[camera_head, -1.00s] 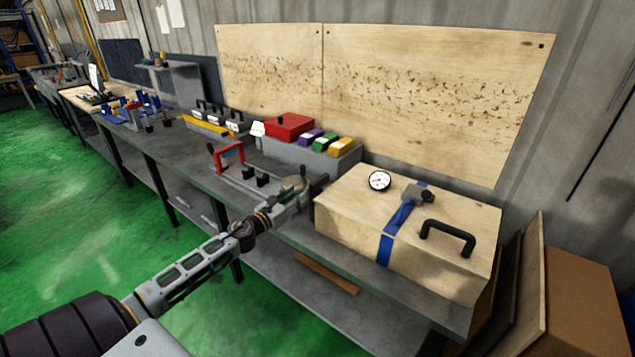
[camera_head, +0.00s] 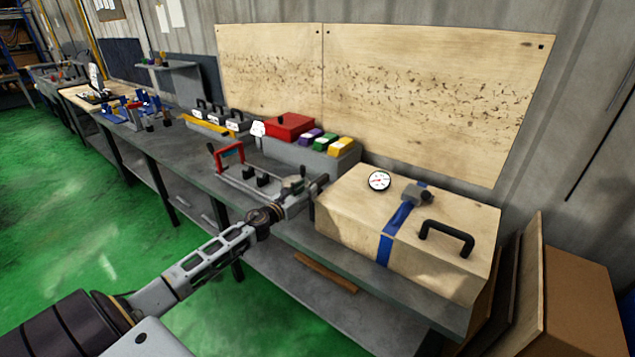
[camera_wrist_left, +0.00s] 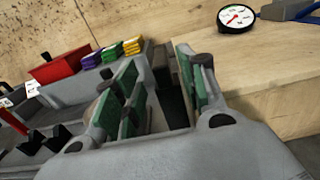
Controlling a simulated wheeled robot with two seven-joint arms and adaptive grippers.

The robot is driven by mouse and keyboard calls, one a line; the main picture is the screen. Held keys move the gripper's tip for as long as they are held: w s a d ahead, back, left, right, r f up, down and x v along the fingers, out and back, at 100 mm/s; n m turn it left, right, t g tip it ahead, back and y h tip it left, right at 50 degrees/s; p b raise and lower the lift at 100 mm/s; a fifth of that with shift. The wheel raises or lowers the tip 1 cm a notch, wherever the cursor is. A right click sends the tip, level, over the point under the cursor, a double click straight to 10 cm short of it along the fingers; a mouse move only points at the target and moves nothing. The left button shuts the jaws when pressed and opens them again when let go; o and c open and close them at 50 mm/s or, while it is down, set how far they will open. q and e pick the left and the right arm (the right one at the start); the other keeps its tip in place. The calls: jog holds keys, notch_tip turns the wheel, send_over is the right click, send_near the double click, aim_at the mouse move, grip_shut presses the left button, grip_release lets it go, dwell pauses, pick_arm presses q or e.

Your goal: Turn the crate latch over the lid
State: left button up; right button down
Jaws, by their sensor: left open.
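The wooden crate (camera_head: 345,228) stands on the bench at the right, its lid down. My right gripper is not in view.
A round dial gauge (camera_head: 379,181) and a black handle (camera_head: 447,236) sit on the crate's lid. A grey tray (camera_head: 300,155) with a red box and coloured blocks stands behind my left gripper. A red-handled fixture (camera_head: 229,155) is left of it.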

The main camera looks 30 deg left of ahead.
aim_at(317, 180)
pick_arm(q)
jog(key=shift+w+d+p, duration=0.15)
jog(key=shift+w+p, duration=0.05)
jog(key=shift+w, duration=1.6)
jog(key=shift+w+d+p, duration=0.15)
jog(key=shift+w+p, duration=0.05)
jog(key=shift+w, duration=1.55)
grip_shut()
